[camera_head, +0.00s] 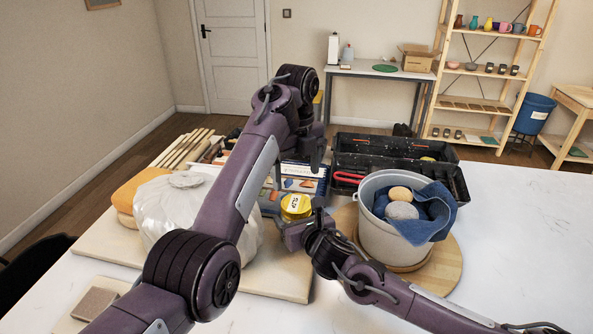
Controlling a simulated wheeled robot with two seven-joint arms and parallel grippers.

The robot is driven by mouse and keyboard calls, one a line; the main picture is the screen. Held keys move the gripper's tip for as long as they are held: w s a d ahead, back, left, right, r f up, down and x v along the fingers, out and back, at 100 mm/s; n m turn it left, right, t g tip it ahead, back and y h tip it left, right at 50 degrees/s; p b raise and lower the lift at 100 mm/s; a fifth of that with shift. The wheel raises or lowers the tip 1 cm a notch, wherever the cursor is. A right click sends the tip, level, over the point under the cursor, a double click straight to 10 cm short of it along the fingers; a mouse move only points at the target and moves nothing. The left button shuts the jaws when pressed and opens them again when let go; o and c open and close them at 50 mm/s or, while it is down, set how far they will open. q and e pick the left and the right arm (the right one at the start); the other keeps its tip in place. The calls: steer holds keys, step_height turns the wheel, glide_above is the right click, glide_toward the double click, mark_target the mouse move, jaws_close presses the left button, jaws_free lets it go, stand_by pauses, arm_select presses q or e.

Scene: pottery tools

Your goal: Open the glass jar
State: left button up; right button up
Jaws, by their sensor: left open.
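The glass jar (295,205) has a yellow lid with a pale label and stands near the middle of the work area. Its lid is on. My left gripper (313,164) is open, pointing down above and a little behind the jar, apart from it. My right gripper (299,228) is at the jar's near lower side. It hides the lower part of the jar, and I cannot tell whether its fingers are closed on the glass.
A grey bucket (378,236) with a blue cloth and sponges stands right of the jar on a round wooden board (447,262). A black toolbox (350,143) is behind. A bagged clay lump (160,208) is at left. The table's right side (530,240) is clear.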

mark_target(297, 202)
arm_select(q)
steer(key=shift+f+m, duration=0.2)
steer(key=shift+m, duration=0.1)
arm_select(e)
steer(key=shift+a, duration=0.1)
arm_select(q)
step_height(297, 202, down, 7)
steer(key=shift+f, duration=0.2)
steer(key=shift+c, duration=0.4)
steer(key=shift+a, duration=0.1)
steer(key=c, duration=0.9)
arm_select(e)
steer(key=shift+a+r, duration=0.1)
steer(key=shift+a, duration=0.05)
arm_select(q)
steer(key=n, duration=0.5)
arm_select(e)
steer(key=shift+a, duration=0.1)
arm_select(q)
steer(key=n, duration=0.5)
steer(key=shift+w+r, duration=0.1)
steer(key=shift+w, duration=0.05)
arm_select(e)
steer(key=shift+s, duration=0.15)
steer(key=shift+a, duration=0.1)
arm_select(q)
steer(key=o, duration=1)
steer(key=shift+o, duration=0.3)
